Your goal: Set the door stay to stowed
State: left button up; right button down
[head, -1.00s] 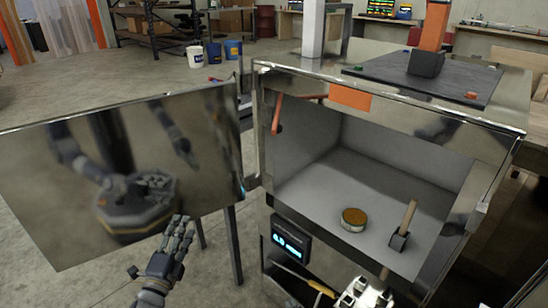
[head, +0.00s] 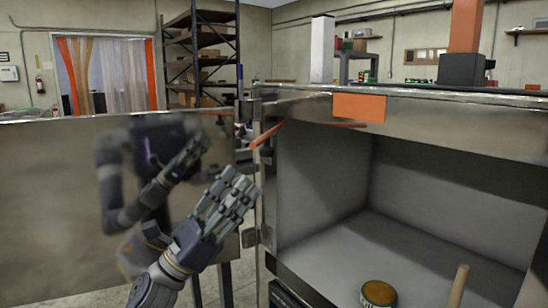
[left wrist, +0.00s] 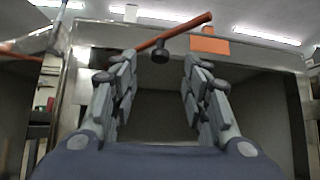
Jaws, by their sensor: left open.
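The door stay (head: 268,135) is an orange-red bar at the upper left corner of the trailer box opening. In the left wrist view the orange bar (left wrist: 182,32) slants up to the right, with a dark knob below it. The metal door (head: 60,200) stands swung open to the left and mirrors my body. My left gripper (head: 240,190) is open and empty, below and left of the stay, in front of the door's hinge side. In the left wrist view its fingers (left wrist: 158,68) are spread either side of the knob, apart from the bar. My right gripper is out of view.
The box interior (head: 330,235) holds a round tin (head: 378,293) and a wooden handle (head: 458,286) on its floor. An orange label (head: 359,107) is on the top frame. An orange post (head: 464,28) on a dark base stands on top.

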aim_at(266, 146)
pick_arm(q)
jog(key=x, duration=0.9)
jog(key=shift+a, duration=0.1)
grip_shut()
